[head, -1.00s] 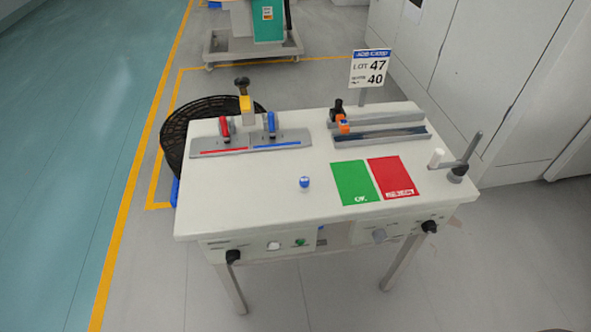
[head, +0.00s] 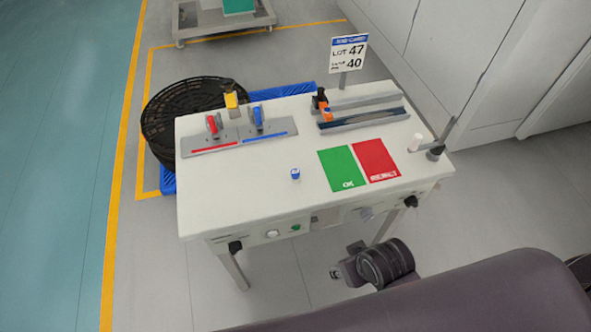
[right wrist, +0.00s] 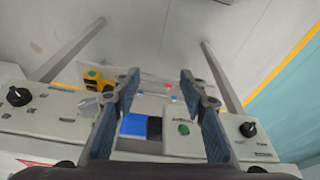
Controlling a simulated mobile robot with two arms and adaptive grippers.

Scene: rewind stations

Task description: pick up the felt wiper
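I cannot tell for sure which object is the felt wiper. A small white piece with a blue top (head: 295,174) stands alone near the middle of the white table (head: 230,205). A short white cylinder (head: 415,142) stands at the table's right end beside a dark post. My right gripper (right wrist: 159,78) is open and empty in the right wrist view, its fingers wide apart in front of the table's front panel. In the head view my right arm is low at the right, in front of the table. My left gripper is not in view.
A green OK mat (head: 340,168) and red reject mat (head: 376,160) lie flat. Behind stand a red-and-blue fixture (head: 238,137), a grey rail (head: 365,117) and a lot sign (head: 348,53). A black basket (head: 160,118) is behind left. The table's front left top is clear.

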